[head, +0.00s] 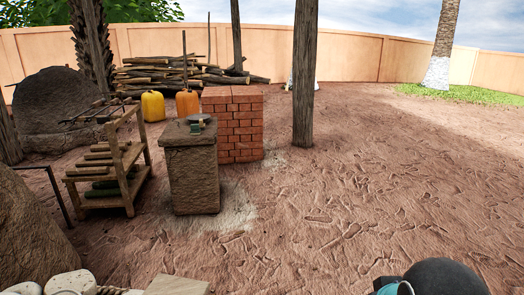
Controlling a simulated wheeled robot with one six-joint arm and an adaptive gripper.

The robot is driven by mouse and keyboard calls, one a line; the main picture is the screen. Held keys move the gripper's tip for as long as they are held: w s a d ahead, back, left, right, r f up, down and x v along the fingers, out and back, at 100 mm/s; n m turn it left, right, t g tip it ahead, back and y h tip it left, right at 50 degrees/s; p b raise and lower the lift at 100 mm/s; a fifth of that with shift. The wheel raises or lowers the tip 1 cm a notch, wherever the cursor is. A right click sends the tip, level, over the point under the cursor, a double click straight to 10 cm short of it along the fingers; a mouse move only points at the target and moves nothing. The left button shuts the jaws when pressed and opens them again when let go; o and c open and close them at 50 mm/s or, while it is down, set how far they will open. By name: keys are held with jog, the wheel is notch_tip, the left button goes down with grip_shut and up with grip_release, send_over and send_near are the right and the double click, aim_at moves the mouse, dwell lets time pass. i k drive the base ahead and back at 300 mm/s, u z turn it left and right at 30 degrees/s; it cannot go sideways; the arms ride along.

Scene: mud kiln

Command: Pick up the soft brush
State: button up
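I cannot make out a soft brush for certain in the head view. A few small greenish and dark items (197,122) sit on top of the square clay pedestal (194,180), left of the middle. They are too small to tell apart. My gripper is not in view. A dark rounded shape with a teal part at the bottom right may be a piece of my arm.
A wooden rack (128,176) stands left of the pedestal, and a red brick block (247,125) stands behind it. A wooden post (304,75) rises right of the bricks. Pale rounded objects (70,283) and a wooden board (178,285) lie near bottom left. Open ground lies right.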

aim_at(195, 130)
jog(key=u, duration=0.1)
jog(key=i, duration=1.9)
jog(key=u, duration=0.55)
jog(key=i, duration=1.8)
jog(key=u, duration=0.4)
